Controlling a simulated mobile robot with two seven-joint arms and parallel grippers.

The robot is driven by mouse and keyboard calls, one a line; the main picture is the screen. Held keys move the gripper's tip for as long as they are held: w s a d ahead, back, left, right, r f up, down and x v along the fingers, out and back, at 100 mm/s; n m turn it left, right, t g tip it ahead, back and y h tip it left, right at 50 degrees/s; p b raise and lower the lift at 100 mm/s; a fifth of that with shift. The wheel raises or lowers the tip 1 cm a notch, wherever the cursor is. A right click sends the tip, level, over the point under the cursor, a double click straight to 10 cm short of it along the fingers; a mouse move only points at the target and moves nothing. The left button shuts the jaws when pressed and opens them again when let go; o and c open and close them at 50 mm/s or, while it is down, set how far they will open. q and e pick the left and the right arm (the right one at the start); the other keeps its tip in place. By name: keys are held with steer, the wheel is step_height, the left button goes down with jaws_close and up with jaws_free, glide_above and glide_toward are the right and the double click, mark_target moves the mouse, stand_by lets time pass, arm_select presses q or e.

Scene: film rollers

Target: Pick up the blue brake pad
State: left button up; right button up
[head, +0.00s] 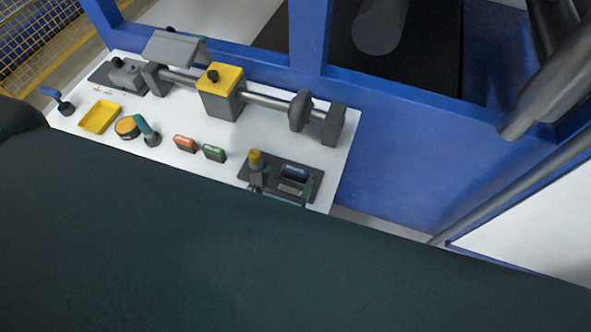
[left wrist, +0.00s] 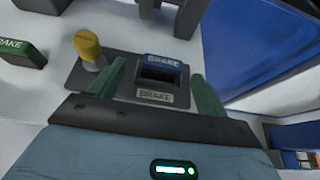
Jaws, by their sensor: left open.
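The blue brake pad (head: 295,171) sits in a slot of a dark holder (head: 316,190) at the right end of the white table. In the left wrist view the pad (left wrist: 162,60) shows its blue top edge with BRAKE lettering, above a BRAKE label plate on the holder (left wrist: 128,88). My left gripper (left wrist: 157,72) is open, with one green finger on each side of the pad. I cannot tell whether the fingers touch it. In the head view the gripper (head: 286,184) is small and partly hidden. My right gripper is not in view.
A yellow-topped knob (head: 255,160) stands on the holder just left of the pad. Green (head: 214,153) and orange (head: 185,144) pads stand further left. A roller shaft with a yellow block (head: 221,80) runs behind. A blue frame (head: 390,140) rises at the right.

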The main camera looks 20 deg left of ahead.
mark_target(294, 172)
arm_select(q)
steer(key=x, duration=0.5)
steer(key=shift+d+r, duration=0.1)
steer(key=shift+d, duration=0.1)
steer(key=shift+c, duration=0.3)
steer(key=c, duration=1.1)
steer(key=shift+r, duration=0.1)
